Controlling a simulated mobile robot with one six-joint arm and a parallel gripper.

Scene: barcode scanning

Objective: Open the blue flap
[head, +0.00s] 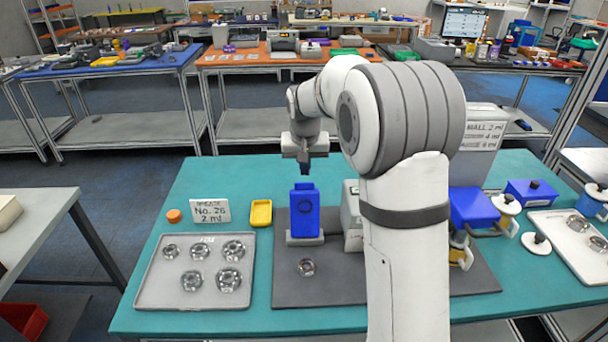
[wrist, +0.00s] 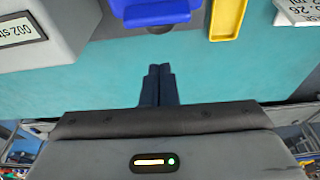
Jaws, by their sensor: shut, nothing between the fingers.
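The blue flap belongs to a blue upright piece (head: 306,213) standing on a small grey base (head: 304,240) on the dark mat. I cannot tell which part of the blue piece is the flap. In the wrist view a blue part (wrist: 165,12) shows at the top edge, cut off by the frame. My gripper (head: 305,170) is shut and empty, pointing down just above and behind the blue piece. In the wrist view my fingertips (wrist: 159,68) are together over bare teal table, apart from the blue part.
A yellow tray (head: 261,213) and a "No. 26" sign (head: 210,211) stand to the left. A metal tray (head: 160,296) holds several bearings. One ring (head: 306,267) lies on the mat (head: 340,290). A grey box (wrist: 60,30) stands close beside the blue part.

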